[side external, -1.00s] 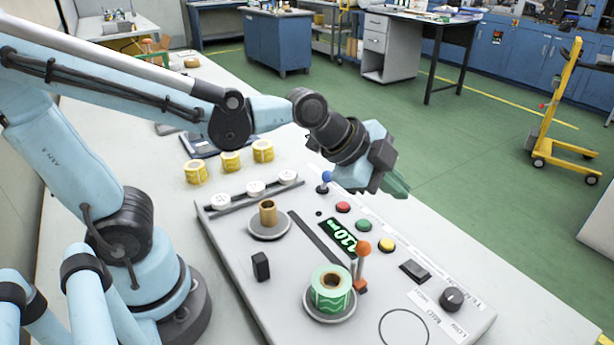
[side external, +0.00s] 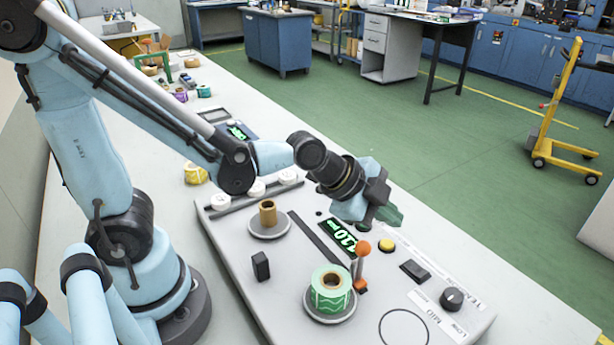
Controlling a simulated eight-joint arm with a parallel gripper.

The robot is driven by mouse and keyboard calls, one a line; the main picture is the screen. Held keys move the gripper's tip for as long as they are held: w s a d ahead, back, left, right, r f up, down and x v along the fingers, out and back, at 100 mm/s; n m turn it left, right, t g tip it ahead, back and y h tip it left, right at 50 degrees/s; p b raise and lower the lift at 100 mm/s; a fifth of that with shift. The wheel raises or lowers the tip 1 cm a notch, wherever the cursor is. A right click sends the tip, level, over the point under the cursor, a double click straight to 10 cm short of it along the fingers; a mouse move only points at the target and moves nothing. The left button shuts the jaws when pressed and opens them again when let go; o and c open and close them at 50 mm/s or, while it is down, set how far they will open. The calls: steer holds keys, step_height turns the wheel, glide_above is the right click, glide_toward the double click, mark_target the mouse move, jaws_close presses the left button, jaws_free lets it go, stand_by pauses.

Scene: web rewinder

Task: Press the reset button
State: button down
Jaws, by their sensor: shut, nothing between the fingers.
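The rewinder panel (side external: 235,225) is a grey slab on the bench, with a row of coloured buttons along its right part. The yellow button (side external: 387,245) shows clear. The red and green buttons are hidden behind my gripper. I cannot read which button is marked reset. My gripper (side external: 393,216) has green fingertips and is shut and empty. It is over the button row, just above the yellow button in the picture. I cannot tell whether it touches the panel.
An orange-topped lever (side external: 362,249) stands beside the green-lit display (side external: 341,236). A green-and-white roll (side external: 332,292) sits on a front spindle, and a brown core (side external: 267,213) on another. A black knob (side external: 452,298) and black rocker switch (side external: 414,270) lie to the right.

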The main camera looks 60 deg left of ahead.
mark_target(383, 244)
steer(key=shift+f, duration=1.35)
steer(key=shift+f, duration=0.25)
stand_by(1.0)
steer(key=shift+f, duration=0.2)
steer(key=shift+f, duration=0.4)
stand_by(0.7)
steer(key=shift+r, duration=0.85)
steer(key=shift+r, duration=2.5)
